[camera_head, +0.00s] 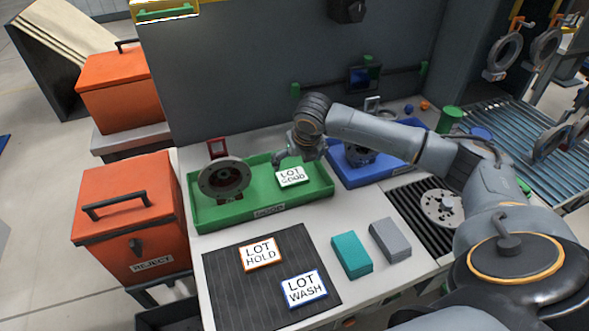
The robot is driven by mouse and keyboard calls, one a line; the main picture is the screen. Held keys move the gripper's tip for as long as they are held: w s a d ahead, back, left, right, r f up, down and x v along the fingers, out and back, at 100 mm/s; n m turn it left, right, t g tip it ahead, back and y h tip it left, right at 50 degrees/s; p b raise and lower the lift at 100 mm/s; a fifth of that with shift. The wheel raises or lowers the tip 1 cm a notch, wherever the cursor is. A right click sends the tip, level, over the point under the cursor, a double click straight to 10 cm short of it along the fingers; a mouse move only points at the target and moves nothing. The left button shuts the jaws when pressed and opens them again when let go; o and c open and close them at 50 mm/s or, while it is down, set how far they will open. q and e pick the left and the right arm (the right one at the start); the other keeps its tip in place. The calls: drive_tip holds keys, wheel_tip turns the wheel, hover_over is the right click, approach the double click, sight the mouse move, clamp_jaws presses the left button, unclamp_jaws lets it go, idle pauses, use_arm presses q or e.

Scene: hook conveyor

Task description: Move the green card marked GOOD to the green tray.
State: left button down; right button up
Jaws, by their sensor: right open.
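The white card reading LOT GOOD, with a green edge (292,177), lies in the right part of the green tray (262,211), leaning or lying near its back wall; I cannot tell exactly which. My right gripper (287,160) is open just above and behind the card, reaching in from the right. Whether a fingertip touches the card is hard to tell. A grey ring-shaped part (223,180) stands in the left part of the same tray. My left gripper is not in view.
A dark mat (225,292) in front holds a LOT HOLD card (261,253) and a LOT WASH card (304,289). Teal (351,254) and grey (390,240) blocks lie beside it. A blue tray (375,174) adjoins on the right. Orange REJECT bin (130,220) stands left.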

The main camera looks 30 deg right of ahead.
drive_tip(key=v, duration=0.3)
drive_tip(key=shift+s+r, duration=0.1)
drive_tip(key=shift+r, duration=0.15)
